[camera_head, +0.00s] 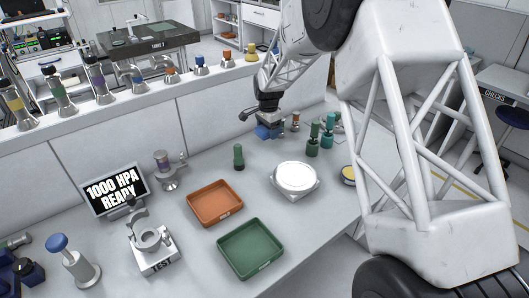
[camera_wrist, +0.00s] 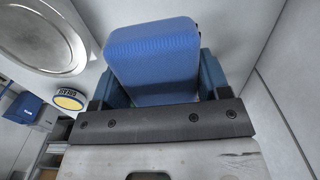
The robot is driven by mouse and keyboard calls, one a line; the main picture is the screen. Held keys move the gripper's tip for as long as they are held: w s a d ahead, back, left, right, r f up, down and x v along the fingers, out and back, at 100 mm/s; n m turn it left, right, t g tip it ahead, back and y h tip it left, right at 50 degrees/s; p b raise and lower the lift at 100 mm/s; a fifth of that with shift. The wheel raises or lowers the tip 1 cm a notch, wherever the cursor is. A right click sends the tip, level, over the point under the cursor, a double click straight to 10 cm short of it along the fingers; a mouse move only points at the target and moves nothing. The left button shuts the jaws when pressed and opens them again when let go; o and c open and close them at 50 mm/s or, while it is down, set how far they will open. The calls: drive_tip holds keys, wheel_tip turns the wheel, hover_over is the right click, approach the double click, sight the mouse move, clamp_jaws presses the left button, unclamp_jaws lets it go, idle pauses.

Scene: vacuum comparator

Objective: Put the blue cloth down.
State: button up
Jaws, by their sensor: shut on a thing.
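My gripper (camera_head: 267,119) is at the back of the bench, below the arm, shut on the blue cloth (camera_head: 264,132). In the wrist view the blue cloth (camera_wrist: 153,58) is a thick ribbed block between the two blue fingers of my gripper (camera_wrist: 160,85). Its lower edge is hidden by the gripper's dark bar. In the head view the cloth is small and low by the bench top; I cannot tell whether it touches the surface.
Green bottles (camera_head: 313,140) and a small orange-topped item (camera_head: 295,122) stand just right of the gripper. A round white pan (camera_head: 296,178) is nearer. An orange tray (camera_head: 215,203) and a green tray (camera_head: 250,248) lie in front. A dark green bottle (camera_head: 239,157) stands left.

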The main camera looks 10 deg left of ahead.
drive_tip(key=shift+w+a+f, duration=0.2)
drive_tip(key=shift+w+a, duration=0.25)
drive_tip(key=shift+w, duration=0.3)
drive_tip(key=shift+w+a+f, duration=0.2)
drive_tip(key=shift+w+a, duration=0.2)
drive_tip(key=shift+w, duration=0.35)
hover_over(265, 151)
drive_tip(key=shift+a+f, duration=0.1)
drive_tip(key=shift+f, duration=3.05)
drive_tip(key=shift+f, duration=1.85)
drive_tip(key=shift+f, duration=0.4)
